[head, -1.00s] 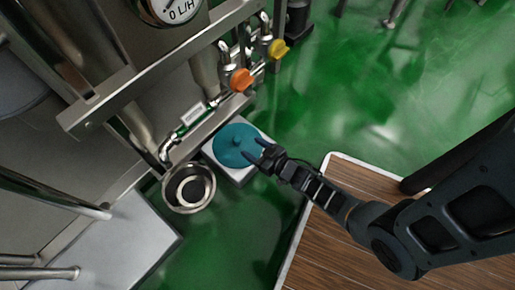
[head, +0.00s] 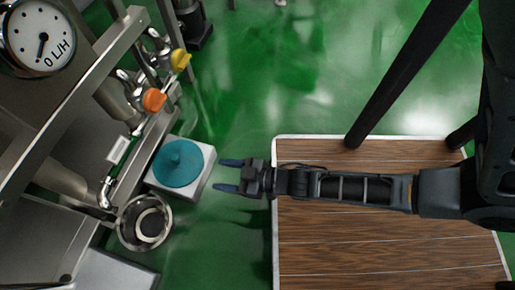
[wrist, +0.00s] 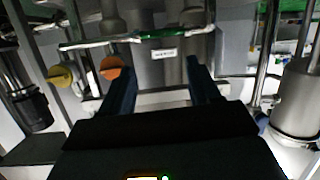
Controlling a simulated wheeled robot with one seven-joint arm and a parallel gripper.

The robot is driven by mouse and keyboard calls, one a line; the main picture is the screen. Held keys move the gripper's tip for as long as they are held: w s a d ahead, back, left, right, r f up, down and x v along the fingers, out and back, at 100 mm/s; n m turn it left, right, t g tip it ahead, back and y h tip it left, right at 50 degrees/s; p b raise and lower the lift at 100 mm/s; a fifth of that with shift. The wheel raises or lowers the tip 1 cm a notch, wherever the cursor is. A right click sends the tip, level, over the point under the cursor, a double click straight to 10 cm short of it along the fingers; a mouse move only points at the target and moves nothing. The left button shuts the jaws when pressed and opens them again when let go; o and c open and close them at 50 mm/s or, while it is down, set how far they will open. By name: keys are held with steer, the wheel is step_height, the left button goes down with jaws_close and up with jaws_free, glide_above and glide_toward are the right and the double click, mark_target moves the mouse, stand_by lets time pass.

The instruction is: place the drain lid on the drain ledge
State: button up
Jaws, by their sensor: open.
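A steel frame with pipes, an orange valve knob (head: 153,100), a yellow valve knob (head: 180,60) and a gauge (head: 38,38) stands at the left. A grey platform (head: 112,272) is at lower left. The green floor (head: 270,80) is clear beyond my wood-topped base.

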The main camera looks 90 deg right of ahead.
steer(key=s+a+r+y, duration=0.1)
steer(key=s+a+r, duration=0.1)
steer(key=r, duration=0.7)
steer(key=s+a+r+n+y, duration=0.1)
steer(key=s+a+r, duration=0.1)
steer(key=r, duration=0.7)
steer(key=s+a+r+y, duration=0.1)
steer(key=s+a+r, duration=0.2)
steer(key=r, duration=0.6)
steer(key=shift+s+r+n, duration=0.25)
steer(key=shift+s+n, duration=0.05)
steer(key=shift+s, duration=0.55)
steer(key=shift+o, duration=0.4)
